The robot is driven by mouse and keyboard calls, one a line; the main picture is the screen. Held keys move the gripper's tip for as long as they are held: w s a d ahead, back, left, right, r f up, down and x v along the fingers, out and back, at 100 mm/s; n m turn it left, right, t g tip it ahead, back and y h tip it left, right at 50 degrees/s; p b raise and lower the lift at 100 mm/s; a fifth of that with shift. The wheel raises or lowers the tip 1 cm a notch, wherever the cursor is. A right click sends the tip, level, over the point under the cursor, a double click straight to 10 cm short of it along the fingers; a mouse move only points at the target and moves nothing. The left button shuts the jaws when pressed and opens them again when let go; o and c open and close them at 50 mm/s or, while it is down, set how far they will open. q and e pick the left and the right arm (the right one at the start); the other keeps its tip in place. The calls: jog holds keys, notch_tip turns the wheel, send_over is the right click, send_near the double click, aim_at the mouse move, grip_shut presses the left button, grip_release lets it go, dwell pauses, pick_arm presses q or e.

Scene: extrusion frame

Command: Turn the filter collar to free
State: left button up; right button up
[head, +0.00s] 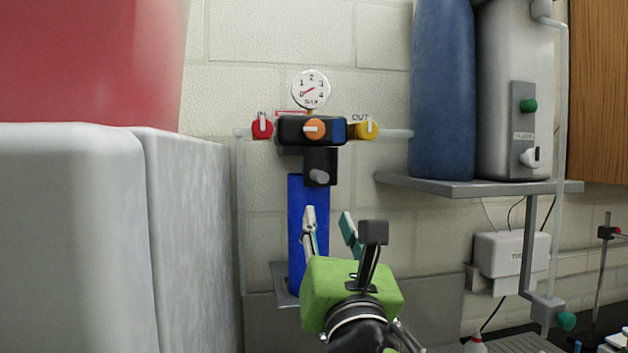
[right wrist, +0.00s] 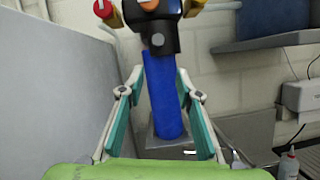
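The filter unit hangs on the wall in the head view. Its dark collar (head: 320,166) has a grey round knob on its front and sits below the black valve head (head: 298,131). A long blue filter housing (head: 295,215) hangs beneath the collar. My right gripper (head: 328,218) is open and empty, lower than the collar and in front of the housing. In the right wrist view its spread fingers (right wrist: 161,75) flank the blue housing (right wrist: 165,110), with gaps on both sides, and the collar (right wrist: 160,32) shows above the fingertips. My left gripper is out of view.
A gauge (head: 311,89) tops the valve head, with a red knob (head: 262,127), an orange knob (head: 314,129) and a yellow knob (head: 364,130). A grey shelf (head: 470,188) with tanks is on the right. A large pale block (head: 75,240) fills the left.

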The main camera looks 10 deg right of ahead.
aim_at(323, 183)
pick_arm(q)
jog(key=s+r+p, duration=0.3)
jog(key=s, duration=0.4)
pick_arm(e)
jog(key=w+r, duration=0.1)
jog(key=r, duration=0.1)
jog(key=w+r, duration=0.1)
jog(key=r, duration=0.1)
jog(key=shift+w+d+r, duration=0.1)
jog(key=shift+w+d, duration=0.05)
jog(key=shift+w, duration=0.15)
jog(key=x, duration=0.3)
jog(key=p+x, duration=0.1)
jog(key=shift+w+f, duration=0.3)
jog(key=p+x, duration=0.1)
jog(key=x, duration=0.2)
jog(key=shift+w+r, duration=0.1)
jog(key=shift+w+r+p, duration=0.1)
jog(key=shift+w+p, duration=0.1)
jog(key=shift+p, duration=0.1)
jog(key=shift+w, duration=0.15)
grip_shut()
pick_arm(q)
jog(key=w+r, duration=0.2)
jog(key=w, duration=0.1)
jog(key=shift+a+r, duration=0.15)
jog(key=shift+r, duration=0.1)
